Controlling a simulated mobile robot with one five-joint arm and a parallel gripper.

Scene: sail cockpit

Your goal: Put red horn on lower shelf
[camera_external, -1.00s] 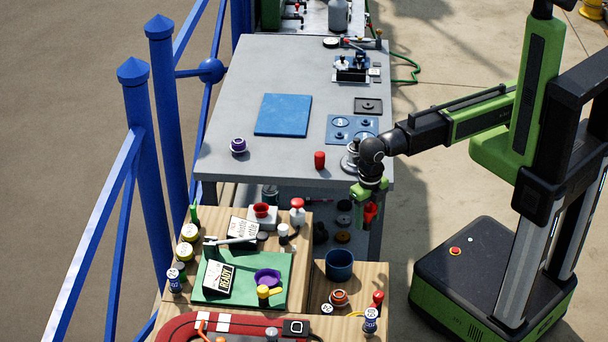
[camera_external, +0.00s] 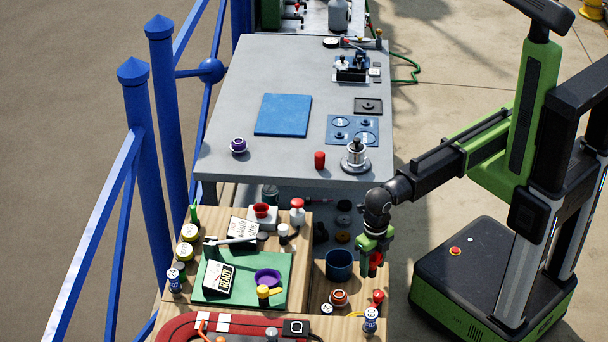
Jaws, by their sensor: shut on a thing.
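My gripper (camera_external: 374,254) is shut on the red horn (camera_external: 376,262). The horn hangs below the green jaws, which hide part of it. In this view the gripper is beside the dark blue cup (camera_external: 339,266), at the right edge of the wooden bench (camera_external: 318,270). A lower shelf (camera_external: 374,218) shows partly under the grey table (camera_external: 225,130), with several small dark items on it; the tabletop hides much of it. The gripper appears in front of and below the table's near right corner.
A red-topped object (camera_external: 378,298) and an orange-red round item (camera_external: 338,298) stand near the gripper on the bench. A red cylinder (camera_external: 320,160) and a metal piece (camera_external: 355,158) stand on the tabletop. Open floor lies right of the table.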

